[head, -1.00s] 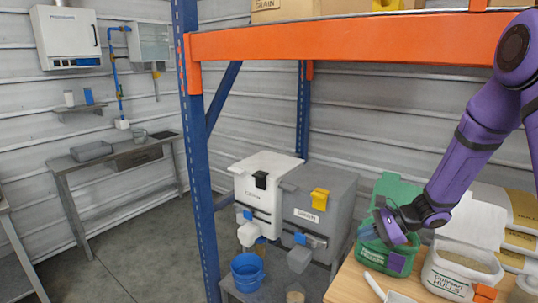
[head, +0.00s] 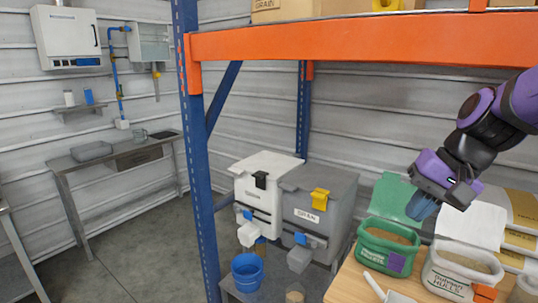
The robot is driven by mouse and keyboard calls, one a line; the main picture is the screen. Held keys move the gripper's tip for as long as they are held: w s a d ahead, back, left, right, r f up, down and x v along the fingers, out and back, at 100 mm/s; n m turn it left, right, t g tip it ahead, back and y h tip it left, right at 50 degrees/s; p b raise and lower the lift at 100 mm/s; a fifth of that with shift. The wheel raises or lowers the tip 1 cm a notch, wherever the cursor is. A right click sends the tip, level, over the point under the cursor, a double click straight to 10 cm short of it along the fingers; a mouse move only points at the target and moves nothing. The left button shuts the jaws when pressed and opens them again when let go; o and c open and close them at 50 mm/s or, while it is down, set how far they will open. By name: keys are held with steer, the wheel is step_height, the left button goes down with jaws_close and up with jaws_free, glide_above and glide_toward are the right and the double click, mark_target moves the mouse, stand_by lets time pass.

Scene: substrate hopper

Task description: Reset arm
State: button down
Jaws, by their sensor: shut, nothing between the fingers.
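My gripper (head: 422,206) is at the right in the head view, raised above the back of the wooden table and pointing down and to the left. Its fingers are shut with nothing held. My purple arm reaches in from the right edge. The open green container (head: 390,243) with brown contents stands on the table below and left of the gripper, apart from it. A white container (head: 462,268) labelled as hulls stands to its right.
A white scoop (head: 372,286) lies at the table's (head: 347,288) left side. An orange shelf beam (head: 345,42) crosses above.

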steer(key=s+d+r+n+t+h, duration=0.1)
steer(key=s+d+r+n+h, duration=0.1)
steer(key=s, duration=0.3)
steer(key=s+d+r+n+t+h, duration=0.2)
steer(key=s+r, duration=0.1)
steer(key=s, duration=0.3)
steer(key=shift+s+d+r, duration=0.15)
steer(key=shift+d+r, duration=0.05)
steer(key=shift+d, duration=0.05)
